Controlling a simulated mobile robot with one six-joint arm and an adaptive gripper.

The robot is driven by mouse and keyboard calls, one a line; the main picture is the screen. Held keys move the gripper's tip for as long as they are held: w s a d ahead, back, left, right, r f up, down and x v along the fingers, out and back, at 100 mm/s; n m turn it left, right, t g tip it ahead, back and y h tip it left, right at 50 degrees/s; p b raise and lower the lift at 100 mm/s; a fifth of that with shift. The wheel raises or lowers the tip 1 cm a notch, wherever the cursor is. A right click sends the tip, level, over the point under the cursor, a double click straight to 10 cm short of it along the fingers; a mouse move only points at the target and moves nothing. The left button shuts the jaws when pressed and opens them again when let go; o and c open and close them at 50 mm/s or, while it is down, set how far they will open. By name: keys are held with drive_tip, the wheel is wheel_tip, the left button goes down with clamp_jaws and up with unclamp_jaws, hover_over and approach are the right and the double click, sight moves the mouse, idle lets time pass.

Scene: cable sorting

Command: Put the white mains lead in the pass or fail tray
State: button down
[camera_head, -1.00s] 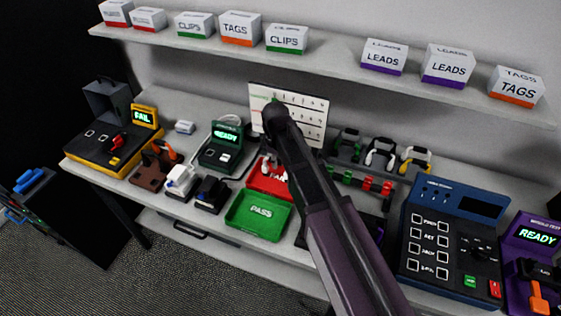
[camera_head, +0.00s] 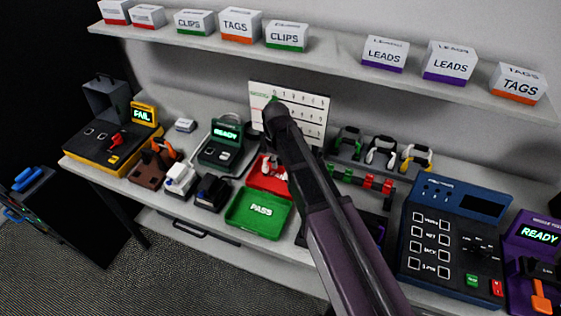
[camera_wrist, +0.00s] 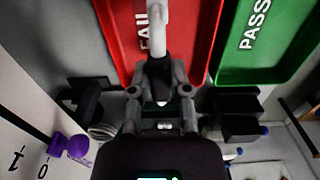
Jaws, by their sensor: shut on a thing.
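My gripper (camera_wrist: 160,85) is shut on the white mains lead (camera_wrist: 157,16), which extends from the fingertips toward the top of the wrist view. The lead is over the red FAIL tray (camera_wrist: 192,45). I cannot tell whether it touches the tray floor. The green PASS tray (camera_wrist: 270,50) lies directly beside it, on the right in the wrist view. In the head view my arm hides most of the gripper and part of the red tray (camera_head: 262,182). The green tray (camera_head: 240,222) shows empty in front of it.
A yellow-edged tester (camera_head: 118,140) reads FAIL at the left. A green tester (camera_head: 222,148) reads READY behind the trays. A white sign board (camera_head: 305,108) stands at the back. A rack at the right holds coloured leads (camera_head: 414,158). A loaded shelf (camera_head: 330,50) hangs above.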

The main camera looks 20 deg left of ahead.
drive_tip(key=shift+f+b, duration=0.45)
drive_tip(key=shift+f, duration=0.05)
idle(0.9)
drive_tip(key=c, duration=0.5)
unclamp_jaws()
drive_tip(key=shift+o, duration=0.4)
drive_tip(key=o, duration=0.4)
drive_tip(key=shift+r, duration=0.2)
